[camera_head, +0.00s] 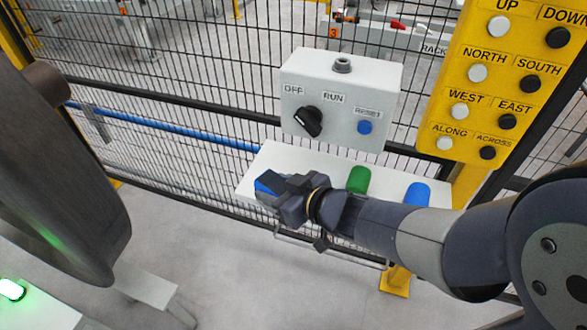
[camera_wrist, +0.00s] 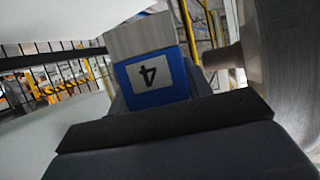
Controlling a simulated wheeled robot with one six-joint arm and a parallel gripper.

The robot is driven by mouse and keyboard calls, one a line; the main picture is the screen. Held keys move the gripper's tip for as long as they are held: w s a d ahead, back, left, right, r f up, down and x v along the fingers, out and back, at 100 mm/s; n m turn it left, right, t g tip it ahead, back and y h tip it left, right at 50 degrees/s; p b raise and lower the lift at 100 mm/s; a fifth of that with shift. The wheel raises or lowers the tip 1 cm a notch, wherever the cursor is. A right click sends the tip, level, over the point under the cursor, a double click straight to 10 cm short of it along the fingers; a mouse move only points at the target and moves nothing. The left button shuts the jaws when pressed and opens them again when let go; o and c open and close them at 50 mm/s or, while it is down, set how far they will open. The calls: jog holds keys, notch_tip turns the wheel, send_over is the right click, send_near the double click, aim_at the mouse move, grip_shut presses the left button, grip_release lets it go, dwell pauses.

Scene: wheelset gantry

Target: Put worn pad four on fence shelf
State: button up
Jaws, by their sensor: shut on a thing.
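Worn pad four (camera_head: 268,183) shows in the head view as a small blue piece at the tip of my gripper (camera_head: 277,190). In the wrist view, the pad (camera_wrist: 150,80) has a blue face with an upside-down 4 and a grey block behind it. My gripper is shut on it. The white fence shelf (camera_head: 290,158) is fixed to the mesh fence below a control box. My gripper and the pad are at the shelf's left front part in the head view. Whether the pad touches the shelf cannot be told. My gripper hides part of the shelf.
A yellow button panel (camera_head: 500,85) stands at right. A large dark round part (camera_head: 60,170) is at left.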

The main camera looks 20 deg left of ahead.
jog(key=w+p, duration=0.1)
jog(key=w, duration=0.9)
jog(key=f, duration=0.2)
jog(key=f+b, duration=0.1)
jog(key=f, duration=0.1)
jog(key=d+f+b, duration=0.1)
jog(key=f, duration=0.1)
jog(key=shift+w+f, duration=0.25)
jog(key=shift+w, duration=0.15)
jog(key=shift+w+f, duration=0.2)
jog(key=shift+f+b, duration=0.15)
jog(key=shift+b, duration=0.15)
jog(key=o, duration=1.2)
